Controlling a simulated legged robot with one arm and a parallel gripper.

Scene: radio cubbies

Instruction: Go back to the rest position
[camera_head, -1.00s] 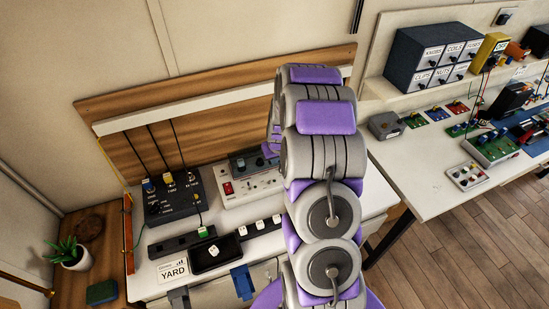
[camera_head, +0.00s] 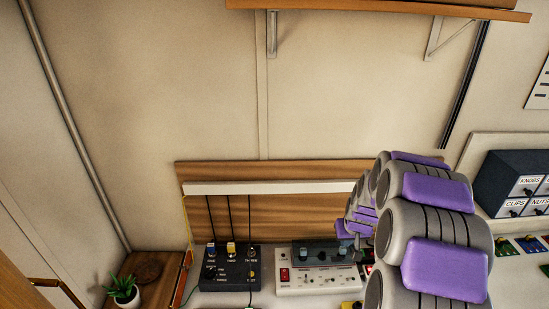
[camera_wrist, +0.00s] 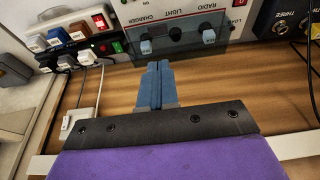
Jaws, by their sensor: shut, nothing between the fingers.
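My gripper (camera_wrist: 156,88) shows in the wrist view with its two blue fingers together and nothing between them. In the head view my grey and purple arm fills the lower right, and the fingers cannot be made out there. The light grey control box (camera_head: 318,280) stands on the bench left of my arm. The black box with cables (camera_head: 230,270) stands left of it.
A power strip with several plugs (camera_wrist: 75,38) and a white cable are at the upper left of the wrist view. A shelf (camera_head: 400,8) hangs high on the wall. A potted plant (camera_head: 122,290) is at the lower left. Dark drawers (camera_head: 515,183) are at the right.

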